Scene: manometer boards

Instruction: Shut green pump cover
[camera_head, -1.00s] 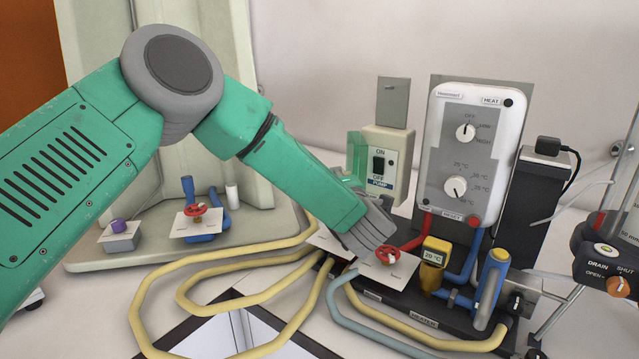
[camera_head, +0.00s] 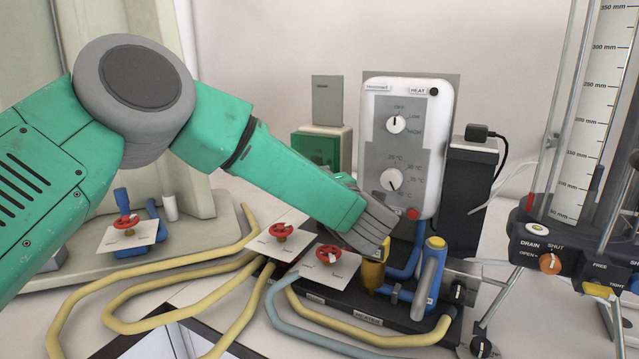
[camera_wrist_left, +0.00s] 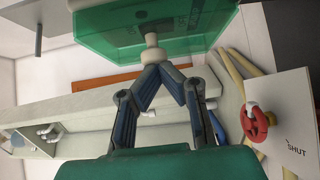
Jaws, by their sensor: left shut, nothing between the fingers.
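The translucent green pump cover (camera_head: 316,150) lies across the front of the cream pump switch box (camera_head: 346,148), and the switch shows only dimly through it. In the left wrist view the cover (camera_wrist_left: 190,42) fills the top, with a pale knob (camera_wrist_left: 152,40) on it. My left gripper (camera_wrist_left: 158,70) is shut and empty. Its fingertips are right at the knob in that view; I cannot tell whether they touch. In the head view my left gripper (camera_head: 372,228) is in front of the heater panel's lower part, its tips unclear. My right gripper is not in view.
Red valves (camera_head: 281,231) on white cards stand below my left arm. The white heater panel (camera_head: 398,150) is right of the pump box. Yellow hoses (camera_head: 130,295) loop over the table. The drain unit (camera_head: 555,250) stands at the right.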

